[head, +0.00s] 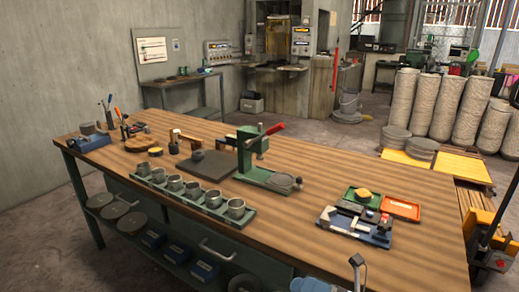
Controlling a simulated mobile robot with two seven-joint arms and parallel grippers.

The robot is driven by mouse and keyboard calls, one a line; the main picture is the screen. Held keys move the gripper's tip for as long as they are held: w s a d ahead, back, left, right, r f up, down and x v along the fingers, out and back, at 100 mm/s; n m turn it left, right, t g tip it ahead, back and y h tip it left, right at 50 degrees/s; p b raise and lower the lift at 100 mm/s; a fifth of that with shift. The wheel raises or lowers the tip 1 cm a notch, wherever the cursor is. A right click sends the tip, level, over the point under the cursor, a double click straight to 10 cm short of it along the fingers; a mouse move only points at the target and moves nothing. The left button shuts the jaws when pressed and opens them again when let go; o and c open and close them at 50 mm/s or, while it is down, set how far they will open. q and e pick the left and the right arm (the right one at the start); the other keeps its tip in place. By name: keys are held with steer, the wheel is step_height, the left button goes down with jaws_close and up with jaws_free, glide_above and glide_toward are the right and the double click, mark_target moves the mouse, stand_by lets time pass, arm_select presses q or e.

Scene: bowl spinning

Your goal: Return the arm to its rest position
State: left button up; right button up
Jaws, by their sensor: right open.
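My right gripper (356,263) shows only in part at the bottom edge of the head view, in front of the workbench's (330,190) near edge. It is open, and I see nothing held in it. Most of it and its arm are cut off by the frame. My left gripper is not in view. On the bench, a green press (252,157) with a red handle stands near the middle. A row of several grey metal cups (193,189) sits in a long green tray (150,182) along the near edge.
A blue tray (374,238) of small items lies on the right part of the bench, by a green tray (351,199) and an orange tray (400,207). A dark mat (205,167) lies left of the press. Yellow-and-black equipment (486,256) stands at the right edge.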

steer(key=s+d+f+m+t+h, duration=0.2)
steer(key=d+f+m+t+h, duration=0.4)
steer(key=m, duration=0.8)
steer(key=s+d+f+m+t+h, duration=0.1)
steer(key=f+m+t+h, duration=0.3)
steer(key=f+m+h, duration=0.65)
steer(key=s+d+f+m+g, duration=0.2)
steer(key=s+f+m+g, duration=0.5)
steer(key=s+m, duration=0.45)
arm_select(q)
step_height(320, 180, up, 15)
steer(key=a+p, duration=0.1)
steer(key=p, duration=1.8)
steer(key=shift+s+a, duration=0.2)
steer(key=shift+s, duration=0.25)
arm_select(e)
step_height(320, 180, up, 14)
steer(key=d+t, duration=0.1)
steer(key=shift+s+d+h, duration=0.2)
steer(key=shift+d+h, duration=0.15)
